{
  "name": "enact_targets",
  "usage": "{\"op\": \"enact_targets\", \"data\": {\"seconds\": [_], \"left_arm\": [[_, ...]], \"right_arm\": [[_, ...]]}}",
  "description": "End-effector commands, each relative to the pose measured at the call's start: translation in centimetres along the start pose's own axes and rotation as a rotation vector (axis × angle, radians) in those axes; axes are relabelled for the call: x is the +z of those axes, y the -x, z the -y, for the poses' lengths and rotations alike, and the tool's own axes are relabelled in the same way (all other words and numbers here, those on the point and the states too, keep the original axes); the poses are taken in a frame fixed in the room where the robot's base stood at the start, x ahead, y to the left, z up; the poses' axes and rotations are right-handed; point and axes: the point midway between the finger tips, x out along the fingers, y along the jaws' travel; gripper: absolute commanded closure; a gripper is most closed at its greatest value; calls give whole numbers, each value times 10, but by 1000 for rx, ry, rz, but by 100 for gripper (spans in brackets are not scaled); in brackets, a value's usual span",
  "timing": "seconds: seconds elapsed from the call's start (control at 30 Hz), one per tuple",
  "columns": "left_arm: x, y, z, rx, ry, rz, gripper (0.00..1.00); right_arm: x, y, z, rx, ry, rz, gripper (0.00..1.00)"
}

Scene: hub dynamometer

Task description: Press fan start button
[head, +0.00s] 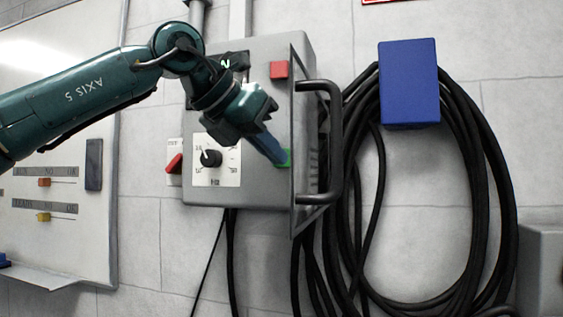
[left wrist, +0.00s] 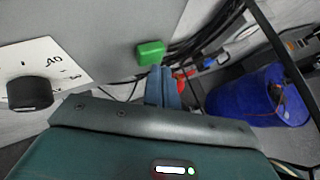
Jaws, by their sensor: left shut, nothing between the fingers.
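A grey control box (head: 262,195) hangs on the wall. It has a green button (head: 286,158) at its lower right and a red button (head: 278,70) above that. My left gripper (head: 280,158) is shut and empty, with its blue fingertips at the green button in the head view, partly covering it. In the left wrist view the green button (left wrist: 150,53) shows just beyond the tips of the fingers (left wrist: 163,75). I cannot tell whether they touch it. My right gripper is in neither view.
A black dial (head: 211,158) and a red switch (head: 174,164) are left of the button. A metal frame with a black handle (head: 335,140) stands out at the box's right. Black cables hang from a blue holder (head: 409,84). A blue drum (left wrist: 262,97) shows in the left wrist view.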

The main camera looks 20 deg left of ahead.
Motion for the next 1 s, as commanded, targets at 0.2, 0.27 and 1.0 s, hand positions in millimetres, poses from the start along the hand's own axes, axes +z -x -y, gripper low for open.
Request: {"op": "enact_targets", "data": {"seconds": [0.2,0.27,1.0], "left_arm": [[-2,3,2,0,0,0,100],[-2,3,2,0,0,0,100],[-32,42,31,0,0,0,100]], "right_arm": [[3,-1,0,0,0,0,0],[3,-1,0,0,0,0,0],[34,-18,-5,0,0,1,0]]}}
